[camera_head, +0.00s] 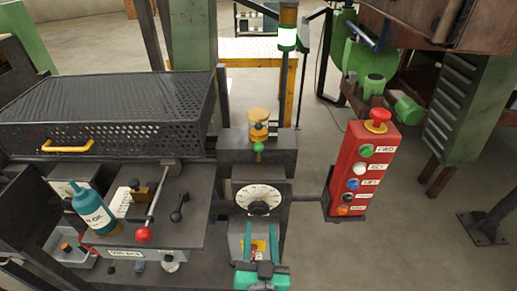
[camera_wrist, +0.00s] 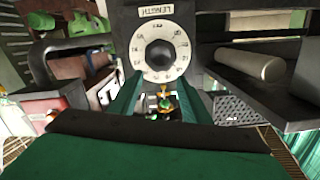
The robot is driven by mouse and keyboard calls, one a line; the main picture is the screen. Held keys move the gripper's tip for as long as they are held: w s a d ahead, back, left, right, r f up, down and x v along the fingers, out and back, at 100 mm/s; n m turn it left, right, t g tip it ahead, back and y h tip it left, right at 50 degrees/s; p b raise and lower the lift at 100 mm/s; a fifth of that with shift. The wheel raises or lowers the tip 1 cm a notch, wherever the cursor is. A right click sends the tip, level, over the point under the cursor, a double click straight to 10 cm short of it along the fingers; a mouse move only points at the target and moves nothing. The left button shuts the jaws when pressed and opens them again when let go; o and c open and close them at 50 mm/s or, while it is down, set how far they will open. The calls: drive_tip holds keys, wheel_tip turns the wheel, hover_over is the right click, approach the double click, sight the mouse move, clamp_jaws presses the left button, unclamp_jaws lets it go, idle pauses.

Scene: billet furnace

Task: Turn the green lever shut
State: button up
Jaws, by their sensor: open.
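The green lever shows as a small green knob (camera_head: 258,147) below a yellow brass fitting (camera_head: 258,122) on a dark block behind the dial. In the wrist view, a small green knob (camera_wrist: 166,103) with brass parts shows between my fingers, beyond the dial. Its exact angle is too small to tell. My gripper (camera_head: 261,230) is at the bottom middle, in front of and below the dial, apart from the lever. In the wrist view my gripper (camera_wrist: 162,84) has its two teal fingers spread, with nothing held between them.
The round white dial (camera_head: 258,198) stands between my gripper and the lever. A red button box (camera_head: 361,168) is on the right. A red-knobbed lever (camera_head: 144,234), a blue bottle (camera_head: 91,208) and a perforated guard (camera_head: 120,105) are on the left. Open floor lies beyond the box.

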sight(260, 150)
drive_tip(key=w+d+r+n+y, duration=0.1)
drive_tip(key=w+r+n, duration=0.1)
drive_tip(key=w+r, duration=0.4)
drive_tip(key=w+r+n+y, duration=0.1)
drive_tip(key=w+r, duration=0.3)
drive_tip(key=r, duration=0.4)
drive_tip(key=shift+t+y, duration=0.3)
drive_tip(key=shift+y, duration=0.1)
drive_tip(key=w, duration=0.3)
drive_tip(key=w+a, duration=0.1)
drive_tip(key=w, duration=0.6)
drive_tip(key=shift+w+a+r, duration=0.1)
drive_tip(key=shift+a, duration=0.1)
clamp_jaws()
